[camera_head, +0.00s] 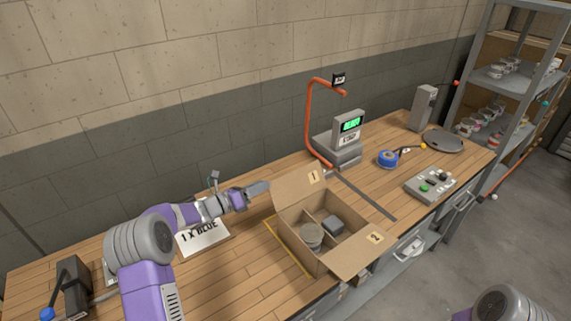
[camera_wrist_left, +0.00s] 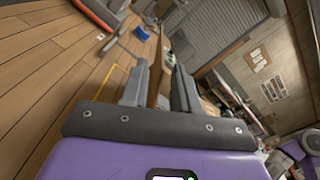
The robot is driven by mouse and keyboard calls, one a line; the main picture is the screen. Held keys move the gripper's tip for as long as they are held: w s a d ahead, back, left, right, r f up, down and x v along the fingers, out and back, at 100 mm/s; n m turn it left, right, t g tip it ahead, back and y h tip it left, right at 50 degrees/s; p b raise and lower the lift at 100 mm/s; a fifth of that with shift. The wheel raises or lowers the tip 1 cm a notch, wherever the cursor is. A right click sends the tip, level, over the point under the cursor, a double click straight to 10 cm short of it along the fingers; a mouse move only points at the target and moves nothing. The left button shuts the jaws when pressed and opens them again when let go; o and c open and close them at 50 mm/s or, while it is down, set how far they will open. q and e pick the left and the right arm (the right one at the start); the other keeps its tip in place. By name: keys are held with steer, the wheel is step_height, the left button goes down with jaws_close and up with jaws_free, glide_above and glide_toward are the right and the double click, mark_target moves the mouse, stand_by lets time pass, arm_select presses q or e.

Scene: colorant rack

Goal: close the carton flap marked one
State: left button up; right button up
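The open carton (camera_head: 286,238) stands on the wooden bench, with a round grey can (camera_head: 311,235) and a smaller dark grey piece (camera_head: 333,225) in its compartments. The flap marked 1 (camera_head: 296,188) stands up, tilted outward, on the far-left side. The flap marked 2 (camera_head: 362,252) hangs outward on the near-right side. My left gripper (camera_head: 262,187) is just left of flap 1, its tips close to the flap's outer side; contact is unclear. In the left wrist view, the left gripper (camera_wrist_left: 160,68) has a gap between its fingers. My right gripper is out of view.
A card reading "1 X BLUE" (camera_head: 203,238) lies under my left arm. Behind the carton stand a grey unit with a green display (camera_head: 350,125) and an orange post (camera_head: 308,120). Blue tape (camera_head: 387,158), a button box (camera_head: 430,185) and a round plate (camera_head: 443,141) lie right.

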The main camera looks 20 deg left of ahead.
arm_select(q)
steer(key=x, duration=0.7)
steer(key=shift+s+d, duration=0.15)
jaws_close()
stand_by(1.2)
